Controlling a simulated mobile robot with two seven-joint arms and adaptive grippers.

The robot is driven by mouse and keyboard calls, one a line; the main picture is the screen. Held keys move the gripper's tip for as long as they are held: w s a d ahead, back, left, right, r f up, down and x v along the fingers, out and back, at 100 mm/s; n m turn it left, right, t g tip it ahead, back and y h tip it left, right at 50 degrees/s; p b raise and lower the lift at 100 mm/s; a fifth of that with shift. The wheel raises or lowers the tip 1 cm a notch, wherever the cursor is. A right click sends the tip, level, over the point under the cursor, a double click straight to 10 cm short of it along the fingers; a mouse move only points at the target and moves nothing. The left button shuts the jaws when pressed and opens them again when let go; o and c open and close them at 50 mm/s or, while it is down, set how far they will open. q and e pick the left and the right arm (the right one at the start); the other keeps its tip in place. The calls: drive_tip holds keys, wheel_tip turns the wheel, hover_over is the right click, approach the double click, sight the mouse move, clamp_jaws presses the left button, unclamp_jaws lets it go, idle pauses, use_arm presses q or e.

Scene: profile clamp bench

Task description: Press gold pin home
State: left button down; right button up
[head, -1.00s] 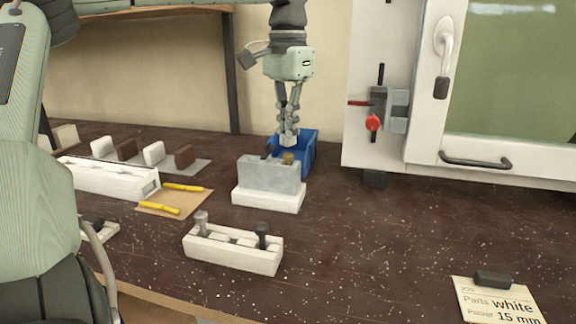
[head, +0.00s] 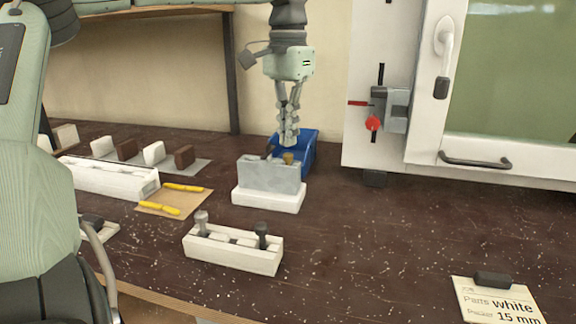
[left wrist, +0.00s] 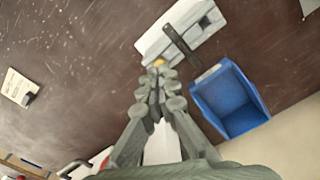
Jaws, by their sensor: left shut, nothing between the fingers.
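The gold pin (head: 288,157) stands at the right end of a grey block (head: 268,177) on a white base (head: 266,199). In the left wrist view, the pin (left wrist: 158,63) is a small gold spot just beyond the fingertips. My left gripper (head: 289,142) points down above the pin, shut and empty. Its fingertips (left wrist: 160,72) look very close to the pin; I cannot tell whether they touch. A dark bar (left wrist: 182,45) lies across the block in the left wrist view. My right gripper is not in view.
A blue bin (head: 308,150) stands right behind the block. A white holder with two upright pins (head: 233,251) is in front. Yellow pieces (head: 183,187) lie on a tan mat at left. A white cabinet (head: 376,160) stands at right. The bench at front right is mostly clear.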

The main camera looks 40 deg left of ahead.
sight(288, 154)
use_arm(q)
drive_tip(key=shift+f, duration=0.15)
drive_tip(key=shift+f, duration=0.45)
drive_tip(key=shift+f, duration=0.1)
drive_tip(key=shift+f, duration=0.15)
idle(0.3)
drive_tip(key=shift+f, duration=0.45)
idle(0.4)
drive_tip(key=shift+r, duration=3.6)
